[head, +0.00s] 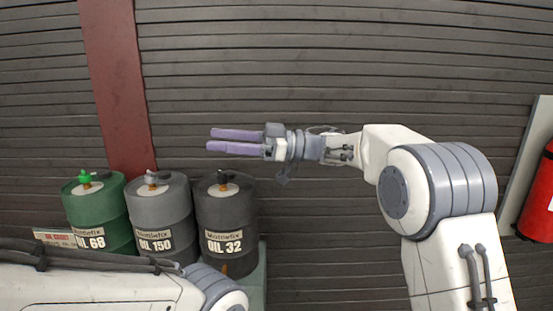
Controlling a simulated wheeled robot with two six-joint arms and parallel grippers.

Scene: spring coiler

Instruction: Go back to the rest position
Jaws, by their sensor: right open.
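My right gripper (208,140) is raised in front of the dark slatted wall, above the oil drums. Its two purple fingers point left, lie parallel with a gap between them, and hold nothing. The right arm comes up from the lower right and bends left at its large grey joint. My left arm crosses the bottom left of the view. Its gripper is outside the picture.
A green drum (100,212) marked OIL 68, a grey drum (161,215) marked OIL 150 and a black drum (226,222) marked OIL 32 stand side by side at left. A red extinguisher (541,200) is at the right edge. A dark red post (117,85) runs up the wall (330,60).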

